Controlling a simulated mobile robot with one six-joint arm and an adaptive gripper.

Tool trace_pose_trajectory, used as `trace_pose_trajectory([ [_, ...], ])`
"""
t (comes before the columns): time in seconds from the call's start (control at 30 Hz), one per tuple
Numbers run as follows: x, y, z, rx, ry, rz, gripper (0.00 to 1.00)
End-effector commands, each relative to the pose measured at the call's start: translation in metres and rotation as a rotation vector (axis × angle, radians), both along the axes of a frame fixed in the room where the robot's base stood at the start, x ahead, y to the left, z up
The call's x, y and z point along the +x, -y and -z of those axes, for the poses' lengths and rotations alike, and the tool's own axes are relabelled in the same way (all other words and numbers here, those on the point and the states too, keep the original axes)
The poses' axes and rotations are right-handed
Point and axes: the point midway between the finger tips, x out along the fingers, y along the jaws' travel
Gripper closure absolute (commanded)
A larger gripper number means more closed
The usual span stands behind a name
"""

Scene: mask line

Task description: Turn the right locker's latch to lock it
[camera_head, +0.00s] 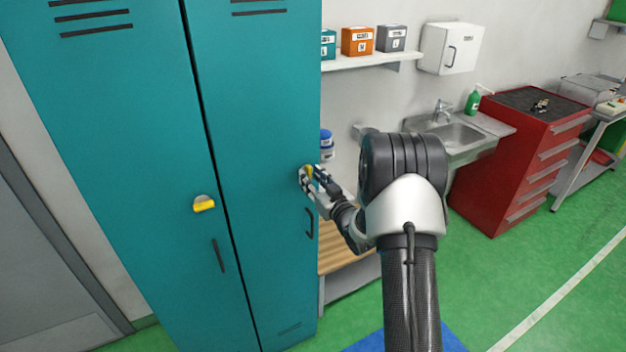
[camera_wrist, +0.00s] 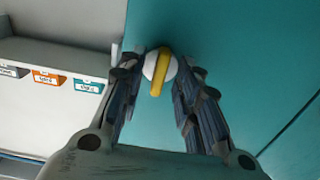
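The right locker (camera_head: 265,120) is a tall teal door, shut flush. Its latch, a white disc with a yellow bar, shows in the wrist view (camera_wrist: 158,72); the bar runs nearly upright in that picture, slightly tilted. In the head view the latch is mostly hidden by my gripper (camera_head: 309,175). In the wrist view my gripper (camera_wrist: 167,72) has its two fingers apart, one on each side of the latch. The fingertips are close to the disc; gaps show between the fingers and the yellow bar. I cannot tell whether they touch the disc.
The left locker (camera_head: 110,130) has its own latch (camera_head: 204,204), its yellow bar nearly level. A dark handle (camera_head: 309,223) is below my gripper. A wooden bench (camera_head: 340,260), a shelf with boxes (camera_head: 375,60), a sink (camera_head: 450,135) and a red cabinet (camera_head: 520,160) stand to the right.

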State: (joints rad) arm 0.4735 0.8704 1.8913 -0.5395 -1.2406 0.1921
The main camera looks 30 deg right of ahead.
Motion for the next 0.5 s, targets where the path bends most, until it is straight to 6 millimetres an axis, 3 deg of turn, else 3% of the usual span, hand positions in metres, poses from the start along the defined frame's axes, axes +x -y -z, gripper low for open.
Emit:
trace_pose_trajectory([
  [0.5, -0.0004, 0.0, -0.0001, -0.001, 0.0, 0.0, 1.0],
])
